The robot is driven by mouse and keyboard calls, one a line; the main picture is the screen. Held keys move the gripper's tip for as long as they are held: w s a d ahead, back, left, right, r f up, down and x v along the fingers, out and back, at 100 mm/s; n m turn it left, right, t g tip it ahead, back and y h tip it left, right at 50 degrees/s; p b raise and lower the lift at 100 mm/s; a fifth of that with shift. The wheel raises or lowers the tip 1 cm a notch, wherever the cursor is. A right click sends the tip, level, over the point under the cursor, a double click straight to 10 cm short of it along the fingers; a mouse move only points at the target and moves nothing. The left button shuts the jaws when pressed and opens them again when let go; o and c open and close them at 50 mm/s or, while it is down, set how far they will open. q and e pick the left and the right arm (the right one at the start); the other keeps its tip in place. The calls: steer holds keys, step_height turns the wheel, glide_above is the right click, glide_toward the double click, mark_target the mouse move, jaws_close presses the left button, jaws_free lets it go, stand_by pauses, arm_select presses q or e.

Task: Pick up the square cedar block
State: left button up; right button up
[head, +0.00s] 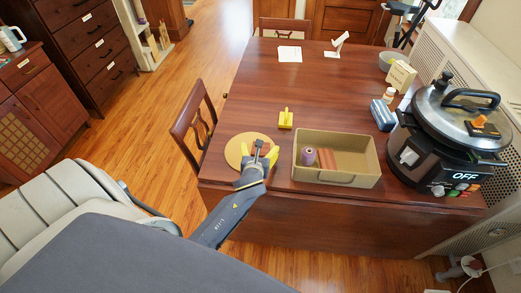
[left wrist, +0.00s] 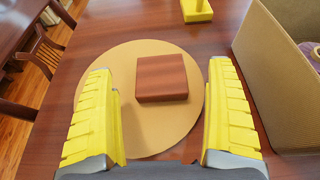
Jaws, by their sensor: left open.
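The square cedar block (left wrist: 162,78) is a flat reddish-brown piece lying on a round tan board (left wrist: 140,124) near the table's front left. My left gripper, with yellow ridged fingers, is open above the board in the left wrist view (left wrist: 162,115). The block lies ahead of and between its fingertips, apart from both. In the head view the left gripper (head: 259,154) covers part of the round board (head: 233,149), and the block is mostly hidden there. My right gripper is not seen.
A tan open box (head: 367,178) holding a purple spool (head: 309,157) and reddish-brown pieces stands close to the right. A yellow object (head: 286,120) sits behind the board. A large cooker (head: 445,125) stands far right. The table's middle is clear.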

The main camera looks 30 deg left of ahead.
arm_select(q)
steer(key=shift+x, duration=3.4)
steer(key=shift+s, duration=0.1)
steer(key=shift+f, duration=0.1)
